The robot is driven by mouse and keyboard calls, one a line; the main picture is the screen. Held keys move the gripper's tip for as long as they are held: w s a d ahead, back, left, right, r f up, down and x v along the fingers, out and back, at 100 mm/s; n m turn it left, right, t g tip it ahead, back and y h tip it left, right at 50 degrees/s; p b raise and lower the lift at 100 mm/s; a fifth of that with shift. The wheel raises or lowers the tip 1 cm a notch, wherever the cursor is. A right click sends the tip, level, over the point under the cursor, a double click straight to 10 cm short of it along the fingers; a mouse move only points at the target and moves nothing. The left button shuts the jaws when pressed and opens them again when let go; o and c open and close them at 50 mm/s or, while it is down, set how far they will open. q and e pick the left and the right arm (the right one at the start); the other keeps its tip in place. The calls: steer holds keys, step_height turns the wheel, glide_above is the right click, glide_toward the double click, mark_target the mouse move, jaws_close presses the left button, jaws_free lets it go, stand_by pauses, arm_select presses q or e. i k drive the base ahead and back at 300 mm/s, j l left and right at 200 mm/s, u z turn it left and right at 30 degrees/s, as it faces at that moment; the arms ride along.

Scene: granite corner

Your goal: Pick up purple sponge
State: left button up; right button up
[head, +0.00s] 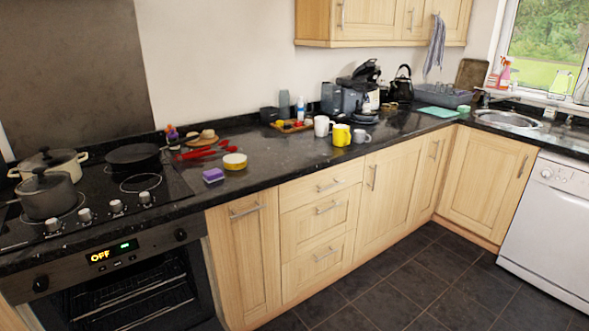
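The purple sponge (213,175) lies on the black granite counter (262,171), near its front edge and just right of the stove. It looks like a small purple block with a lighter top. A round yellow and white container (235,161) sits close behind it to the right. Neither of my grippers shows in the head view.
The stove (95,200) at left holds pots (47,194) and a pan (133,157). Red utensils (197,153) lie behind the sponge. A yellow mug (341,135) and white mugs stand further right. Open tiled floor (400,285) lies before the cabinets.

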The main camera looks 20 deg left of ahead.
mark_target(210, 175)
steer(key=i+l+z, duration=0.25)
steer(key=i+z, duration=0.25)
steer(key=i, duration=0.2)
steer(key=i+j+u, duration=0.15)
steer(key=i+u, duration=0.6)
steer(key=u, duration=0.25)
steer(key=i+l+u, duration=0.15)
steer(key=i+u, duration=0.3)
